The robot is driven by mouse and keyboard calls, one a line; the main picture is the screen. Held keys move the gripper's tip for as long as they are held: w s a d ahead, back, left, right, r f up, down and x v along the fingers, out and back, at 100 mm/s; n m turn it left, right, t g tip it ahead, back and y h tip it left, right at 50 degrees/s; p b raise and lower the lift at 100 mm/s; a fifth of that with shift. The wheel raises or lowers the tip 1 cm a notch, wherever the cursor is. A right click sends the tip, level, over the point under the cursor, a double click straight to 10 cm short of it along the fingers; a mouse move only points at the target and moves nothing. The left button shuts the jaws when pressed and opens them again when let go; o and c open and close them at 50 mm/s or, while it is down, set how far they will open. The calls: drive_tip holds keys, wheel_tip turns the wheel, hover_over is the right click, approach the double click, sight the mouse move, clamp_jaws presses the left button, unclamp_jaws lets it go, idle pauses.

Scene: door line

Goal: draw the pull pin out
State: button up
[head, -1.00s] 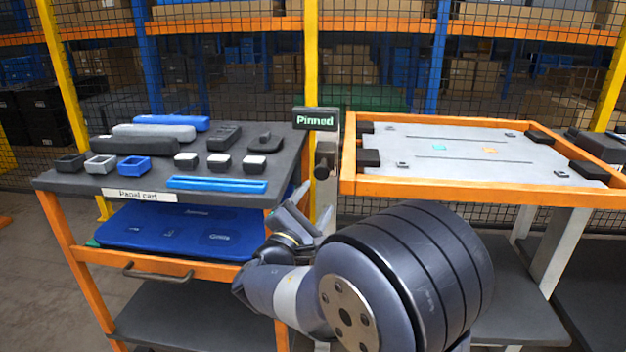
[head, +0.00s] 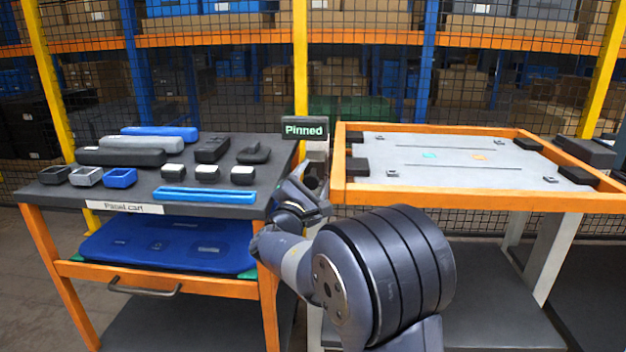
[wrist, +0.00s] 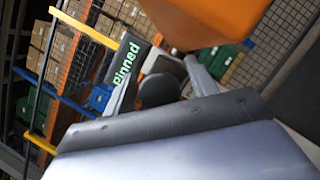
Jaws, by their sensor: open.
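The pull pin's dark round knob (head: 312,182) sits on the grey post below the sign reading "Pinned" (head: 304,129), between the cart and the orange-framed table. In the head view my gripper (head: 309,197) is just in front of and below the knob and partly covers it. In the wrist view the knob (wrist: 157,91) shows between the two fingers of my open gripper (wrist: 163,82). I cannot tell whether either finger touches it. The sign (wrist: 126,62) stands tilted in that view, beside the left finger.
The orange frame (head: 480,194) of the table is close on the right; its edge fills the top of the wrist view. The panel cart (head: 60,192) stands left, with trays, blocks and a blue bar (head: 205,195) on top. A mesh fence is behind.

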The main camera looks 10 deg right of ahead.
drive_tip(key=shift+c, duration=0.5)
clamp_jaws()
